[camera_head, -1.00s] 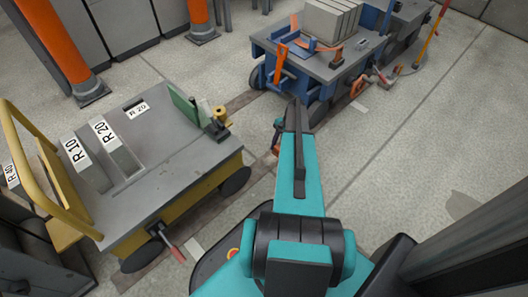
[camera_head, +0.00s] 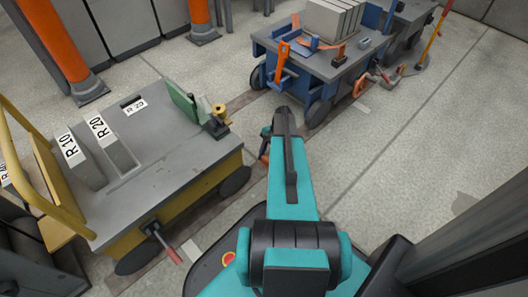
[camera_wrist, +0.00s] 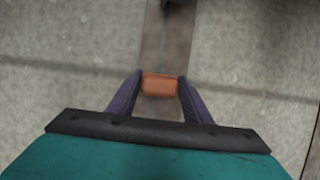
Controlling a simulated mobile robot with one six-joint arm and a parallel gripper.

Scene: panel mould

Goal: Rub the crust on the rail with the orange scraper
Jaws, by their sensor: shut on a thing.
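My gripper (camera_wrist: 160,86) is shut on the orange scraper (camera_wrist: 160,80), whose orange-brown block shows between the two dark fingers in the wrist view. In the head view my gripper (camera_head: 265,146) hangs between the yellow and blue trolleys, partly hidden by my arm, with a bit of orange below it. A dark floor strip, seemingly the rail (camera_wrist: 163,45), passes under the scraper in the wrist view. It also shows in the head view (camera_head: 240,102). I cannot make out the crust, nor whether the scraper touches the strip.
The yellow trolley (camera_head: 185,165) with labelled blocks stands close on the left. The blue trolley (camera_head: 330,65), carrying grey slabs and tools, stands beyond my gripper. Red-handled parts (camera_head: 372,82) lie near its right side. The floor (camera_head: 400,160) on the right is clear.

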